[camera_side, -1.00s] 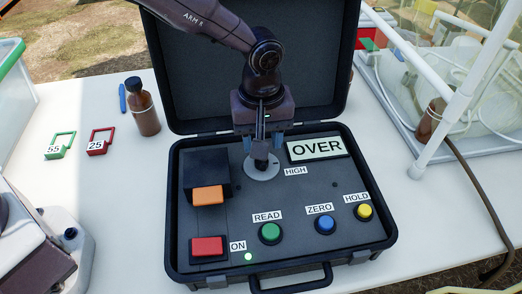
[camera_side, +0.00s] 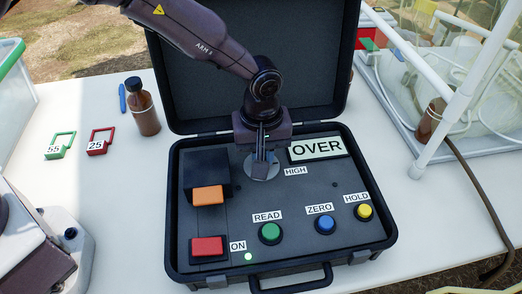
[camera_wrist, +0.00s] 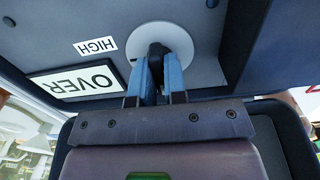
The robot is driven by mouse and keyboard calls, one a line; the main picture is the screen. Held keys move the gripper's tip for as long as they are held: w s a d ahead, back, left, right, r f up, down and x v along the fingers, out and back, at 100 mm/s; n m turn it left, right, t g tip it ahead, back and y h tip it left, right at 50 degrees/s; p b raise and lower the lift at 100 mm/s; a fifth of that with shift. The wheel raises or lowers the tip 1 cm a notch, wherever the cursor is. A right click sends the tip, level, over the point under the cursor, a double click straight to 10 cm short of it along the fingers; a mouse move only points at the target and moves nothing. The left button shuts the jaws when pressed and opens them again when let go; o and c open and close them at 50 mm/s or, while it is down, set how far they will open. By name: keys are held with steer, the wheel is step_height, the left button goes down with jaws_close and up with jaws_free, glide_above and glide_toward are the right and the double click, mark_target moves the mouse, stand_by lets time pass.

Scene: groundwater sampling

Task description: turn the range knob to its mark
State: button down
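The range knob is black and sits on a pale round dial plate (camera_side: 259,174) in the open case. In the wrist view the knob (camera_wrist: 156,50) stands between the two blue fingers of my gripper (camera_wrist: 161,72), which is shut on it. In the side view my gripper (camera_side: 262,168) points down at the dial and its fingers hide most of the knob. The label HIGH (camera_side: 296,171) is to the right of the dial. The knob's exact pointing direction is hard to tell.
The display (camera_side: 316,148) reads OVER. The panel also has an orange switch (camera_side: 208,195), a red switch (camera_side: 207,246) by a lit ON lamp, and green (camera_side: 270,233), blue (camera_side: 324,224) and yellow (camera_side: 364,212) buttons. The case lid (camera_side: 330,60) stands open behind my gripper.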

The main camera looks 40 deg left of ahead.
steer(key=m, duration=0.3)
steer(key=shift+m, duration=0.3)
steer(key=m, duration=1.4)
steer(key=c, duration=1.1)
jaws_free()
step_height(320, 180, up, 13)
